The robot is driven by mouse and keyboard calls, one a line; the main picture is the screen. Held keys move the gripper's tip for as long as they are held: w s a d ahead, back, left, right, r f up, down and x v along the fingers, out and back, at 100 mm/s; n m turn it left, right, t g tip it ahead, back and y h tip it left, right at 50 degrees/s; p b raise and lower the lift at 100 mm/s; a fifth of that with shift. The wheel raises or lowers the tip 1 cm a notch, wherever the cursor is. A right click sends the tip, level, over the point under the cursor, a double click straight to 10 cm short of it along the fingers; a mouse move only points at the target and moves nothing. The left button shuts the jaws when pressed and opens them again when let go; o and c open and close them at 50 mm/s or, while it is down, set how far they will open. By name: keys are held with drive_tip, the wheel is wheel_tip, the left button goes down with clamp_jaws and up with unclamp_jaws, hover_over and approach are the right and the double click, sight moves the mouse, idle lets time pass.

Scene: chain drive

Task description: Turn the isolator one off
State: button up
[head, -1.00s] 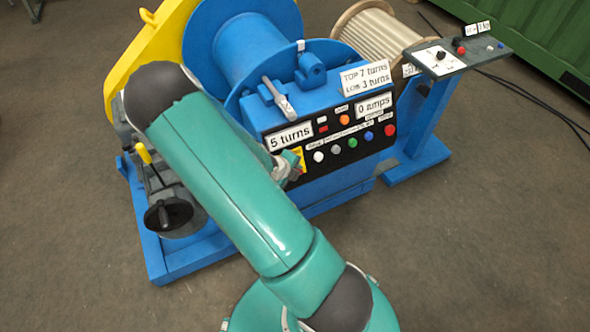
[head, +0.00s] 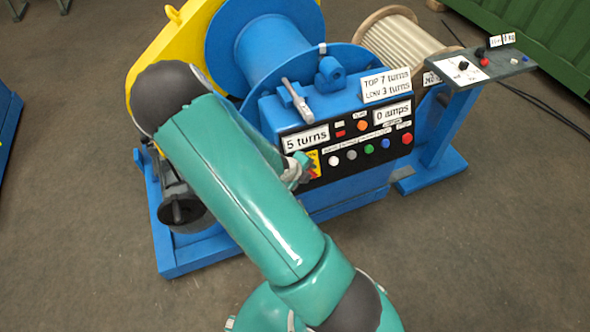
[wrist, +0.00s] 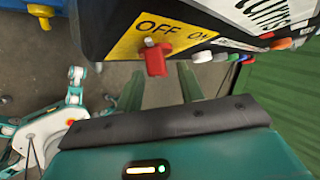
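The isolator is a red switch handle (wrist: 156,58) on a yellow plate (wrist: 128,42) marked OFF on the left and ON on the right in the wrist view. In the head view the yellow plate (head: 315,158) is at the left end of the black control panel, partly hidden by my gripper (head: 304,170). In the wrist view my gripper (wrist: 162,75) has its two green fingers apart, with the red handle in line with the gap between them. I cannot tell whether either finger touches it.
The blue winch (head: 350,190) carries a "5 turns" display (head: 306,138) just above the isolator. Coloured buttons (head: 369,149) run along the panel to the right. A grey control stand (head: 480,67) is at the right. The floor in front is clear.

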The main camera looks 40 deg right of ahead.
drive_tip(key=v, duration=1.1)
drive_tip(key=shift+r, duration=0.2)
drive_tip(key=shift+w+a, duration=0.1)
drive_tip(key=w+a+r+n+t+y, duration=0.55)
drive_tip(key=w+a+r+n, duration=0.2)
drive_tip(key=a+n, duration=0.2)
drive_tip(key=a+r+n+t+y, duration=0.1)
drive_tip(key=a+r+n+y, duration=0.4)
drive_tip(key=a+r+n, duration=0.35)
drive_tip(key=s+a+r+n+y, duration=0.1)
drive_tip(key=s+a+r+n, duration=0.3)
drive_tip(key=s+r+n, duration=0.3)
drive_tip(key=s+d+r+n+g+h, duration=0.2)
drive_tip(key=s+r+n, duration=0.3)
drive_tip(key=s+n, duration=0.4)
drive_tip(key=shift+s+d+h, duration=0.6)
drive_tip(key=shift+d+h, duration=0.1)
drive_tip(key=shift+h, duration=0.05)
